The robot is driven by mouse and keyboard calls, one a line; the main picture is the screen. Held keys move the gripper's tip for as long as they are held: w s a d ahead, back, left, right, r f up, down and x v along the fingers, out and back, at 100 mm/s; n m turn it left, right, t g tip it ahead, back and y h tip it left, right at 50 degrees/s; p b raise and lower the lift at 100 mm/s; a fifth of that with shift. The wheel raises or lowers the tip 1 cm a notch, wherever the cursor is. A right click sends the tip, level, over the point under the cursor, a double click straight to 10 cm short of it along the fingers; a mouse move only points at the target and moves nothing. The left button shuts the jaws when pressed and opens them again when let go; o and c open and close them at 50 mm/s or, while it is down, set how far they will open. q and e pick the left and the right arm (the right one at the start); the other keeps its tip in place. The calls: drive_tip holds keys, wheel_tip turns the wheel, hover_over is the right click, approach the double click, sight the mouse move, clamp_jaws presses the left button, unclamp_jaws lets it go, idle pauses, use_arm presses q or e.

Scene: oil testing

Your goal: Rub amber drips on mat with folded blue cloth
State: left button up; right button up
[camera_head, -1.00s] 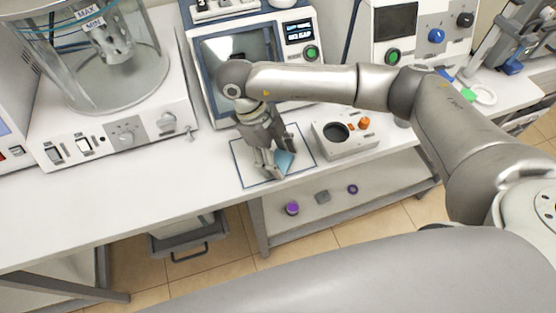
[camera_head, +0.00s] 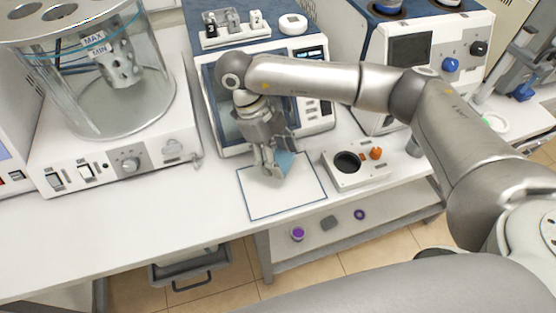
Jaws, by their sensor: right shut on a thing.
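The back edge is partly hidden by my gripper and the cloth. I cannot tell whether the cloth touches the mat. My left gripper is not in view.
A boxy instrument (camera_head: 215,100) stands close behind my gripper. A glass bath (camera_head: 125,85) is at the left. Bare bench (camera_head: 130,215) lies left of the mat.

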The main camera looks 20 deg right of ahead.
drive_tip(key=shift+r+p, duration=0.3)
drive_tip(key=shift+r, duration=0.6)
drive_tip(key=shift+w+r+p, duration=0.2)
drive_tip(key=shift+r+p, duration=0.1)
drive_tip(key=shift+r, duration=0.4)
drive_tip(key=shift+s+r, duration=0.2)
drive_tip(key=shift+r, duration=0.35)
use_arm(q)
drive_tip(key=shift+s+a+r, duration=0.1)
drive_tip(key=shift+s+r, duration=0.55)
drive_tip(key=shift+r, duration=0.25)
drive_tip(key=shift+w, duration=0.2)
use_arm(e)
drive_tip(key=shift+w, duration=0.1)
